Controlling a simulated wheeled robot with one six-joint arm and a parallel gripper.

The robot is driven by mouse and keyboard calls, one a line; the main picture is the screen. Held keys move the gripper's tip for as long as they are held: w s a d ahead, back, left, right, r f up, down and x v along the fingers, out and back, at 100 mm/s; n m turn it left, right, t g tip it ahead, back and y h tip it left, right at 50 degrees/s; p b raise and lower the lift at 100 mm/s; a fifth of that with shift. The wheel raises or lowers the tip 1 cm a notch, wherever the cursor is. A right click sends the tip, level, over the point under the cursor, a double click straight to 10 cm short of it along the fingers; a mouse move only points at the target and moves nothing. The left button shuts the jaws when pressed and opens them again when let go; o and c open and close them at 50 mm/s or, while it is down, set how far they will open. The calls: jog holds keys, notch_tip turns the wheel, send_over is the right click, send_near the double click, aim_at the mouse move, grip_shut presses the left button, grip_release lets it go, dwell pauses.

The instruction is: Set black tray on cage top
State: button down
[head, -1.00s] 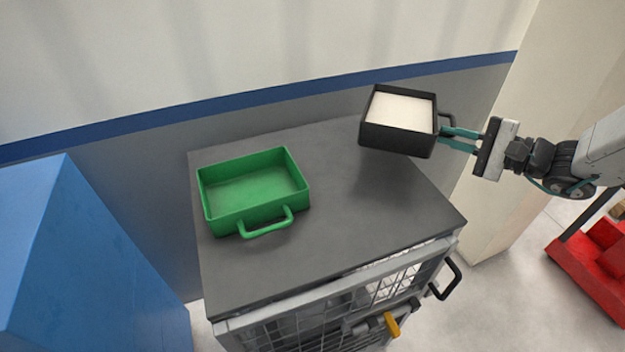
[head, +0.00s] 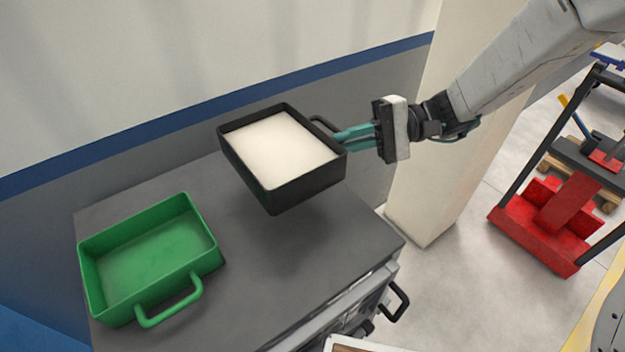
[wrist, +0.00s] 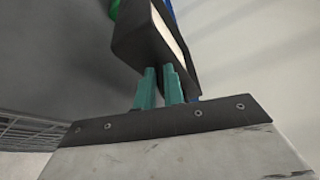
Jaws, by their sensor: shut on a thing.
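The black tray (head: 290,196) has a pale, whitish inside and hangs above the right part of the cage's dark grey top (head: 340,240), with a shadow beneath it. My gripper (head: 340,135) comes from the right and is shut on the tray's handle. In the wrist view the teal fingers (wrist: 160,88) reach to the tray's dark side (wrist: 140,40); the handle between them is hard to make out there. The cage's front is mostly cut off at the bottom of the head view.
A green tray (head: 150,255) with a handle sits on the left part of the cage top. A wall (head: 130,60) stands behind, and a pale pillar (head: 430,150) to the right. A red cart (head: 550,220) stands on the floor at right.

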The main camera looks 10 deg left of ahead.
notch_tip(320, 180, down, 9)
jog(key=shift+a+f, duration=0.15)
jog(key=c, duration=1.5)
grip_release()
jog(key=v, duration=1.2)
jog(key=s+d+r+t+h, duration=0.1)
jog(key=s+d+r+h, duration=0.6)
jog(key=s+r, duration=0.35)
jog(key=s+d+r+m+t+h, duration=0.1)
jog(key=s+d+r+t+h, duration=0.3)
jog(key=s+d, duration=0.9)
jog(key=shift+s+d+m+t+h, duration=0.25)
jog(key=shift+s+m+t+h, duration=0.05)
jog(key=shift+t+h, duration=1.55)
